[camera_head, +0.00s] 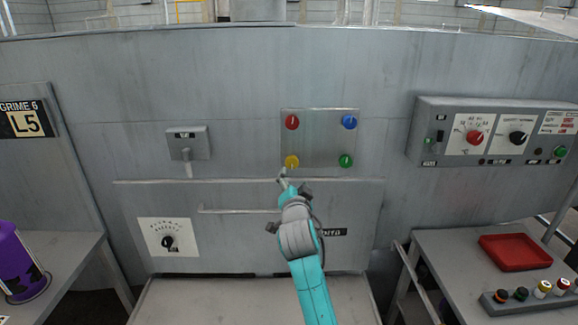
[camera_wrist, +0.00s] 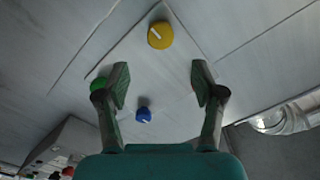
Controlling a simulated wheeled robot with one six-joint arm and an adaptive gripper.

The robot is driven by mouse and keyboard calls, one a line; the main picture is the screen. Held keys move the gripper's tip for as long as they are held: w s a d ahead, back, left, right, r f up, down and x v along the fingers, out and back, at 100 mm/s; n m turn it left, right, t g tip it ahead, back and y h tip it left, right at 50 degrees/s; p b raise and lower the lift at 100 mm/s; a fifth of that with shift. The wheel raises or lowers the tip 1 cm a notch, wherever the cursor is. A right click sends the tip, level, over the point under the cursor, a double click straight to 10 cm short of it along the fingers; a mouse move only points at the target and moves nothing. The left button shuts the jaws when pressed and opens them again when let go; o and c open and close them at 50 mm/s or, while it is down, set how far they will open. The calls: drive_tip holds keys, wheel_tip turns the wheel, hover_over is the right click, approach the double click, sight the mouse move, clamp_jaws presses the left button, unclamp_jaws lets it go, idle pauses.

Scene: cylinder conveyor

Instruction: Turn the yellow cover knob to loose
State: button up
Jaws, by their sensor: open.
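The yellow cover knob (camera_head: 291,161) is at the lower left of a square grey cover plate (camera_head: 320,138) on the wall panel. In the wrist view the yellow knob (camera_wrist: 160,35) is round with a short white line, at top centre, beyond my fingertips. My gripper (camera_head: 284,176) is just below the yellow knob in the head view. In the wrist view my gripper (camera_wrist: 161,82) is open and empty, its two fingers apart. I see no contact with the knob.
The plate also bears a red knob (camera_head: 292,122), a blue knob (camera_head: 349,122) and a green knob (camera_head: 346,161). A handrail (camera_head: 250,210) runs below. A control box (camera_head: 495,135) is at right.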

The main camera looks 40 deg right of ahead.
sight(292, 164)
drive_tip(key=x, duration=1.1)
drive_tip(key=shift+s, duration=0.1)
drive_tip(key=c, duration=1.2)
